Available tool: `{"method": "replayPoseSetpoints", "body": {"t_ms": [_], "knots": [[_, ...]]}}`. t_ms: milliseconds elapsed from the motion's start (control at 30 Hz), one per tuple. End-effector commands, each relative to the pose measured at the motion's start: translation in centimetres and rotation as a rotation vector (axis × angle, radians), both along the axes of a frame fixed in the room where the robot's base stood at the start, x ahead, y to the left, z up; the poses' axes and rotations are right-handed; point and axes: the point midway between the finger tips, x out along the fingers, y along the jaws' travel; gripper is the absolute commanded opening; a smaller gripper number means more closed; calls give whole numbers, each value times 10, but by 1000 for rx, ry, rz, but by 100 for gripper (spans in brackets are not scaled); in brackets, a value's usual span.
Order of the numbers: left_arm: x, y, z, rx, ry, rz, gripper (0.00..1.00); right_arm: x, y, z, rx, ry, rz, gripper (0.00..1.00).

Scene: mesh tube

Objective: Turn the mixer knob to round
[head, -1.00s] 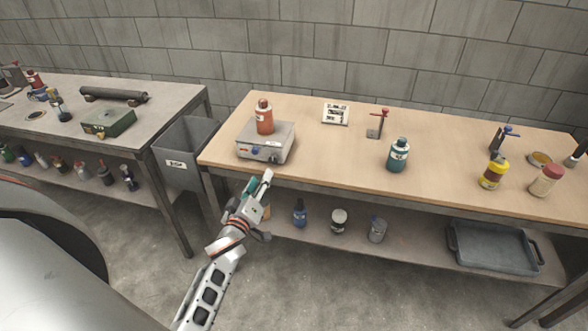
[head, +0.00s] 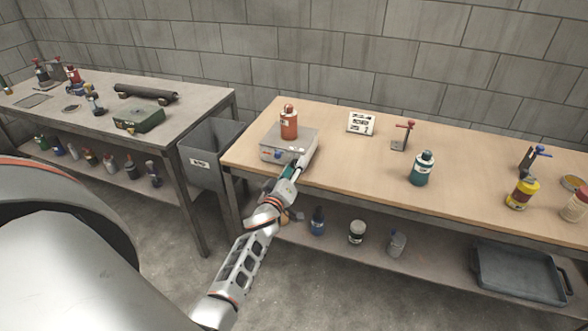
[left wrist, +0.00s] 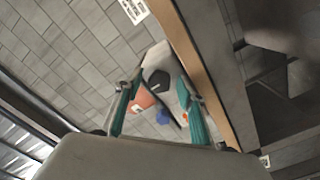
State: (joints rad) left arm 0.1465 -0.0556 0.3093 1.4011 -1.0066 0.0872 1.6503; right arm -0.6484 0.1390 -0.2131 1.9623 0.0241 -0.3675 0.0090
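The mixer (head: 303,150) is a grey box near the front left of the wooden bench, with an orange-red bottle (head: 289,127) standing on it. My left gripper (head: 297,168) is at its front side, covering part of the front face. In the left wrist view, the mixer (left wrist: 168,64) lies ahead between two teal-padded fingers, which are spread apart and hold nothing. A dark angular part (left wrist: 158,80), a blue round part (left wrist: 162,117) and a small orange-red part (left wrist: 184,118) show there. I cannot tell which is the knob, or whether a finger touches the mixer. My right gripper is out of view.
A teal bottle (head: 423,170), a white sign (head: 361,122) and a red-topped stand (head: 402,136) are on the bench to the right. A grey bin (head: 209,153) stands left of the bench. Several bottles sit on the lower shelf, below my left arm.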

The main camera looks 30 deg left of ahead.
Motion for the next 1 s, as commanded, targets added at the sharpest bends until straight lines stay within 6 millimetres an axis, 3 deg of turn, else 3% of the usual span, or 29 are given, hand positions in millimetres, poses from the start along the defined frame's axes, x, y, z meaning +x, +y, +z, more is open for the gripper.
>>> {"method": "replayPoseSetpoints", "body": {"t_ms": [200, 333, 367, 733, 1000], "knots": [[0, 0, 0, 0, 0, 0, 37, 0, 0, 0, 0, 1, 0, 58], [0, 0, 0, 0, 0, 0, 3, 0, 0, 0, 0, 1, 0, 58], [0, 0, 0, 0, 0, 0, 1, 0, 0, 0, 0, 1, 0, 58], [0, 0, 0, 37, 9, 0, 1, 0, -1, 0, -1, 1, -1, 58], [0, 0, 0, 193, 47, 0, 1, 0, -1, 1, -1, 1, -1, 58]]}}
